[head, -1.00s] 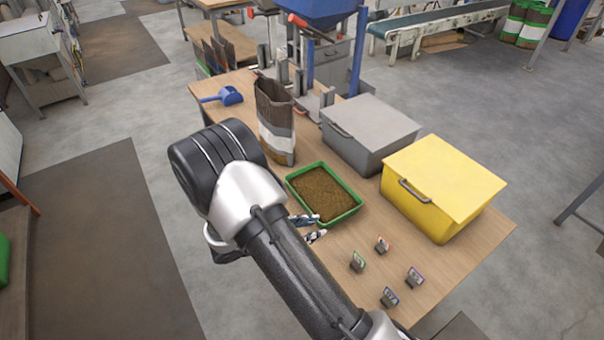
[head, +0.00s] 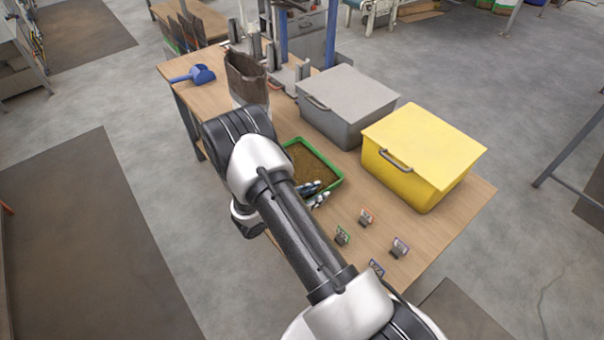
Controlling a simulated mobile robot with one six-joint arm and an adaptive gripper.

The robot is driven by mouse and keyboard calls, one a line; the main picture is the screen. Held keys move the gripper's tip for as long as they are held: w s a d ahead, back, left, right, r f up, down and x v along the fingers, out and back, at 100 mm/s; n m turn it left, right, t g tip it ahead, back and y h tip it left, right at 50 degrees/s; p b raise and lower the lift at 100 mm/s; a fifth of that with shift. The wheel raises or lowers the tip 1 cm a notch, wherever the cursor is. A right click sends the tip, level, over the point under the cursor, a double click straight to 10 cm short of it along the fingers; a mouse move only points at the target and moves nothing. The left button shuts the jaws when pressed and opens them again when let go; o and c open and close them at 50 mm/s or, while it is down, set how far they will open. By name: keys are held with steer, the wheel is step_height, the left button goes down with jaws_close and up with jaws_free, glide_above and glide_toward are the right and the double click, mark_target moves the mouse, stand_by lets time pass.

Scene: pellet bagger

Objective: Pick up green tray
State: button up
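The green tray (head: 331,192) is a shallow rectangular tray filled with brown pellets. It lies on the wooden table in front of the grey bin, and my arm hides its left part. My gripper (head: 315,195) is at the tray's near side, with its fingers apart. One finger overlaps the pellets in the picture and the other shows beside the near rim. Whether either finger touches the tray cannot be told.
A grey lidded bin (head: 345,105) and a yellow lidded bin (head: 420,155) stand behind and right of the tray. A brown bag (head: 246,78) and a blue scoop (head: 199,74) are at the back left. Small tag holders, such as one (head: 343,235), stand at the front.

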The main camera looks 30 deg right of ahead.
mark_target(324, 191)
steer(key=x, duration=0.2)
steer(key=b+x, duration=0.1)
steer(key=x, duration=0.1)
steer(key=shift+d+f+b, duration=0.1)
steer(key=shift+f+b, duration=0.2)
steer(key=shift+f, duration=0.1)
steer(key=shift+w+d, duration=0.1)
steer(key=shift+d, duration=0.25)
jaws_close()
